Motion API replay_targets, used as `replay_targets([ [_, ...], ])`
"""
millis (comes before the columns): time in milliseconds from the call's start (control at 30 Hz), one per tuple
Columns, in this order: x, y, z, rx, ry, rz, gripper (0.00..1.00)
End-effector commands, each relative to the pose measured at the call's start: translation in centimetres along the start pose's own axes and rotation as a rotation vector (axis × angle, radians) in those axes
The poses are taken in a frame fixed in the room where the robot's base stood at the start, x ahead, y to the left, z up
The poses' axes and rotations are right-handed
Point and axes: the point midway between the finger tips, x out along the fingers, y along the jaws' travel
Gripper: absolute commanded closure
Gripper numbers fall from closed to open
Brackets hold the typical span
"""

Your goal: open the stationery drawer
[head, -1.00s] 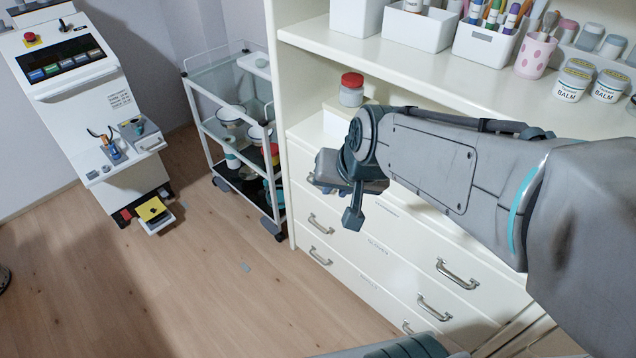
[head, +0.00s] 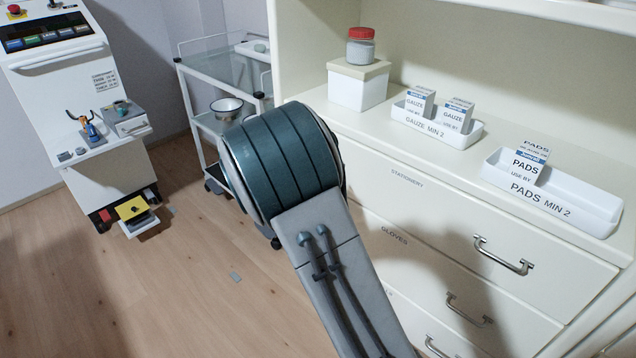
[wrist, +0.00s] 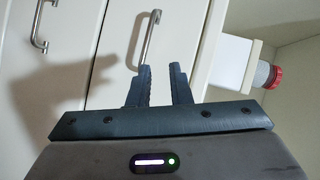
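The stationery drawer (head: 425,205) is the top drawer of the white cabinet, labelled STATIONERY. It looks flush with the cabinet front. Its right handle (head: 503,255) shows in the head view; the left part is hidden behind my arm. In the wrist view, which is turned sideways, a metal bar handle (wrist: 150,38) is on the drawer nearest the counter. My gripper (wrist: 160,68) is open, with its two dark fingers apart and empty. The fingertips point at the drawer front, close to the handle's lower end in the picture. I cannot tell whether they touch it. The head view hides the gripper.
The gloves drawer (head: 378,236) is below. On the counter stand a white box (head: 358,85) with a red-lidded jar (head: 360,48), a gauze tray (head: 437,128) and a pads tray (head: 560,195). A trolley (head: 200,75) stands left of the cabinet. Floor at left is mostly clear.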

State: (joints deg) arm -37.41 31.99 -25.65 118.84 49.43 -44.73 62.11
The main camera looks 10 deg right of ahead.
Motion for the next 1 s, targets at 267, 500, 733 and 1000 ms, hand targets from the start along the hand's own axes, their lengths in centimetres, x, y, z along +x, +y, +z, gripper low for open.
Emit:
replay_targets([
  [267,1.6,6.4,3.3,0.121,0.167,-0.284,0.82],
  [500,1.5,7.0,3.8,0.162,0.204,-0.388,0.82],
  [733,4.4,5.9,3.0,0.165,0.207,-0.392,0.82],
  [1000,9.7,3.8,1.8,0.162,0.206,-0.391,0.82],
])
